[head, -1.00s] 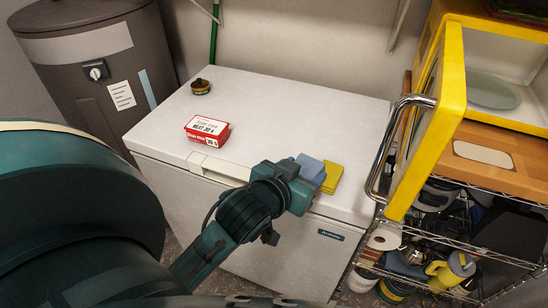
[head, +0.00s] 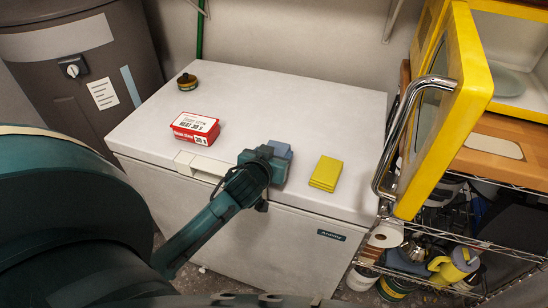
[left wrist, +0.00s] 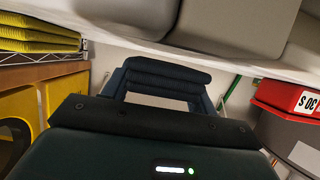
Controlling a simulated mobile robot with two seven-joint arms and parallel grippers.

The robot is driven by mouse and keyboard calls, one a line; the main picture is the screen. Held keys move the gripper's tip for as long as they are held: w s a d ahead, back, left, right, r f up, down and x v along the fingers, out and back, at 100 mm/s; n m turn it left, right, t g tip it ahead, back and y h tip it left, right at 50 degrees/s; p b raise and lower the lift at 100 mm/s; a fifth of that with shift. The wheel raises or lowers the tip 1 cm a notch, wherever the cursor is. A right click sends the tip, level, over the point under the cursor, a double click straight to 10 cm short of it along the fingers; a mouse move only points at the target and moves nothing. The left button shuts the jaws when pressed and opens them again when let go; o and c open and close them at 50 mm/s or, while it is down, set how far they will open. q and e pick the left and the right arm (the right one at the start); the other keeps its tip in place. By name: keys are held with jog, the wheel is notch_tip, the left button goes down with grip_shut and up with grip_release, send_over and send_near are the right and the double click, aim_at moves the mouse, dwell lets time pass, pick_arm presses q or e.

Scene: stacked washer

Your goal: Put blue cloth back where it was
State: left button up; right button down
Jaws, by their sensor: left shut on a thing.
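The blue cloth (head: 280,149) is a small grey-blue folded piece at the front of the white freezer lid (head: 300,110). My left gripper (head: 272,158) is shut on it, reaching in from the front edge and covering part of the cloth. I cannot tell whether the cloth touches the lid. A folded yellow cloth (head: 326,173) lies to its right with a clear gap; yellow layers also show in the left wrist view (left wrist: 40,35). My right gripper is not in view.
A red box (head: 195,127) and a small round tin (head: 187,81) stand on the left of the lid. A yellow-framed open door (head: 445,120) with a metal handle overhangs near the right edge. A loaded wire rack (head: 450,235) stands right. The lid's middle is clear.

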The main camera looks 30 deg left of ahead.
pick_arm(q)
jog(key=shift+f, duration=0.55)
jog(key=shift+f, duration=0.1)
jog(key=o, duration=1)
jog(key=shift+s+r, duration=0.1)
jog(key=shift+r, duration=0.1)
jog(key=v, duration=1.1)
jog(key=s+d+f+m+h, duration=0.2)
jog(key=s+d+f, duration=0.1)
jog(key=d+f, duration=0.1)
jog(key=s+d+f+m+g+h, duration=0.1)
jog(key=s+d+f+m+h, duration=0.1)
jog(key=d+f, duration=0.3)
jog(key=s+d+f+m+g+h, duration=0.1)
jog(key=s+d+f+h, duration=0.1)
jog(key=s+d+f, duration=0.2)
jog(key=shift+s+d+f+m+h, duration=0.1)
jog(key=shift+d+f+m+h, duration=0.1)
jog(key=shift+f, duration=0.35)
jog(key=shift+s+d+f+m+h, duration=0.1)
jog(key=shift+d+f+m, duration=0.1)
jog(key=shift+f, duration=0.35)
